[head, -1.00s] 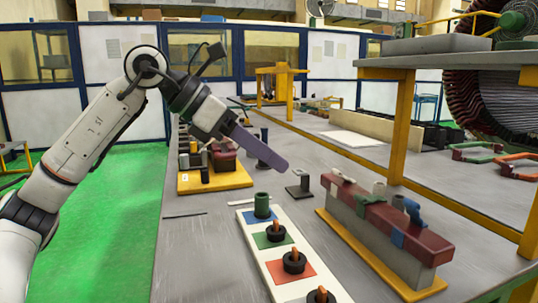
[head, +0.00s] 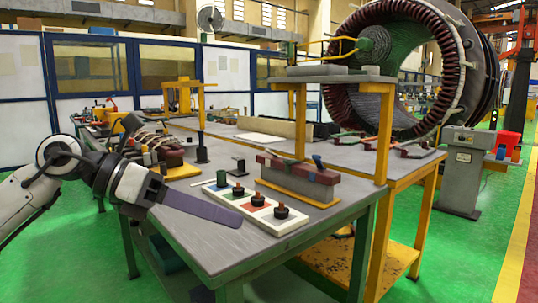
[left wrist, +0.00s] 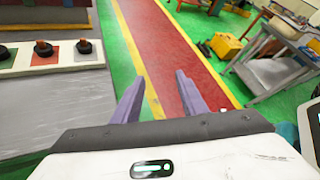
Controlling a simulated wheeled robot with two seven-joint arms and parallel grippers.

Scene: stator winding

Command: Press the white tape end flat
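A dark red wrapped bar (head: 285,165) lies on a grey block on a yellow base, on the metal bench. A blue tape patch and a blue piece (head: 318,162) show near its right end. My right gripper is in neither view.
A white board (head: 283,229) with coloured squares and black knobs lies near the bench's front edge; it also shows in the left wrist view (left wrist: 60,67). A yellow-legged shelf (head: 386,135) stands right of the bar. Green floor is open beyond the bench.

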